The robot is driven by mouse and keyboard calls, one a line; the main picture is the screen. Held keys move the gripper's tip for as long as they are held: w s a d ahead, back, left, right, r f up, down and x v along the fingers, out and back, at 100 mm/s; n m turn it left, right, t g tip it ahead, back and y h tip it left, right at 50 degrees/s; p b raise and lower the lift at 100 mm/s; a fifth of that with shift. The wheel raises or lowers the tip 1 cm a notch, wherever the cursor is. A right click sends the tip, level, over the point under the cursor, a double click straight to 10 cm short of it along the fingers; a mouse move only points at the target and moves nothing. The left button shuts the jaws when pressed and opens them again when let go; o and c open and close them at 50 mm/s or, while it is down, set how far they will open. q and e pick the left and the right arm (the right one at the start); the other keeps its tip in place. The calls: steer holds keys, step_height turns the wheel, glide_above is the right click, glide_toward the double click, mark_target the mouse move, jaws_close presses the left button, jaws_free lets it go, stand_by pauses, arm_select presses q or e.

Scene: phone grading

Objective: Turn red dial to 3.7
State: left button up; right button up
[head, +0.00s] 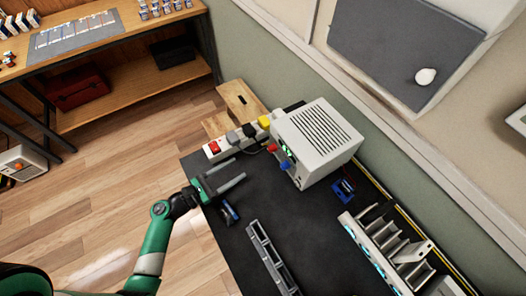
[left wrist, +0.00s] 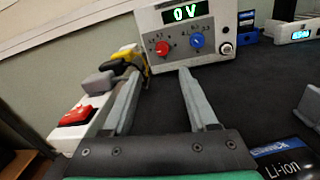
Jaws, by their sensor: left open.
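The power supply (head: 318,142) is a light grey box on the dark table. In the left wrist view its front (left wrist: 188,38) carries the red dial (left wrist: 162,48) with small numbers around it, a blue dial (left wrist: 196,40) to its right and a green display (left wrist: 185,13) reading 0 V. In the head view the red dial (head: 271,148) faces my left gripper (head: 241,170). My left gripper is open and empty, its two fingers (left wrist: 157,90) pointing at the front, short of the dials. The exact setting of the red dial is too small to read. My right gripper is not in view.
A power strip (left wrist: 90,105) with a red switch and plugs lies left of my gripper. A blue Li-ion battery (head: 229,212) lies close below it. A grey rail (head: 270,258) and a charger rack (head: 385,250) stand nearer and right.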

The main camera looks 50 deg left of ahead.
mark_target(269, 150)
arm_select(q)
steer(key=shift+w+d+f, duration=0.1)
steer(key=shift+w+d, duration=0.1)
steer(key=shift+w, duration=0.15)
steer(key=w, duration=0.3)
steer(key=w+d+b, duration=0.1)
steer(key=w, duration=0.3)
steer(key=w+b, duration=0.1)
steer(key=w, duration=0.3)
steer(key=shift+d, duration=0.15)
jaws_close()
